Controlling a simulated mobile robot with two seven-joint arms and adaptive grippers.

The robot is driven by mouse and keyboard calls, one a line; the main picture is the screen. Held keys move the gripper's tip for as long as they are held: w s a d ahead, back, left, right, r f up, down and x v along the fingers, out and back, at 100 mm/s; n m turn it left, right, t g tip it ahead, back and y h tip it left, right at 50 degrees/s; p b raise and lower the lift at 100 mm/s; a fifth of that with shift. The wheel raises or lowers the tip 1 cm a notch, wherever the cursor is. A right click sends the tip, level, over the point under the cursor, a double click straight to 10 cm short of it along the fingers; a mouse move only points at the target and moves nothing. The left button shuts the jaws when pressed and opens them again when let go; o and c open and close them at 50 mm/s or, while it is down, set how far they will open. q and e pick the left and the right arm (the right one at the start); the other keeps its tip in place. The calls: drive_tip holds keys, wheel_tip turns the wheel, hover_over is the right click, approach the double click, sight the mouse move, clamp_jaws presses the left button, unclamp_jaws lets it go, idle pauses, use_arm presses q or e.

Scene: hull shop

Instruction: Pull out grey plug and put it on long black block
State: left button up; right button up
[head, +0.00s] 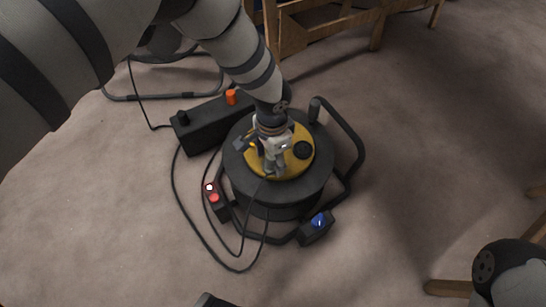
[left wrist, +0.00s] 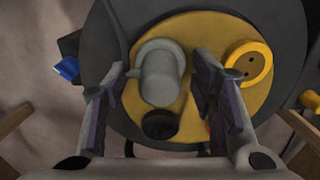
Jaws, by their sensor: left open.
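The grey plug (left wrist: 160,72) sits on the yellow face (left wrist: 195,110) of a round black cable reel, between my left gripper's fingers. My left gripper (head: 270,160) points down over the reel's yellow top (head: 290,172) in the head view and hides most of the plug there. In the left wrist view its open fingers (left wrist: 161,80) stand on both sides of the plug; contact cannot be told. The long black block (head: 208,124) lies on the floor behind and left of the reel, with an orange plug (head: 231,97) standing on it. My right gripper is out of view.
A yellow-rimmed round socket (left wrist: 248,64) and a black round part (left wrist: 160,125) are beside the plug. A black tube frame (head: 352,140) surrounds the reel.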

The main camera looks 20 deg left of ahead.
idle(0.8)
use_arm(q)
clamp_jaws()
drive_tip(key=shift+r, duration=0.15)
drive_tip(key=shift+r+p, duration=1.85)
drive_tip(key=shift+r, duration=1)
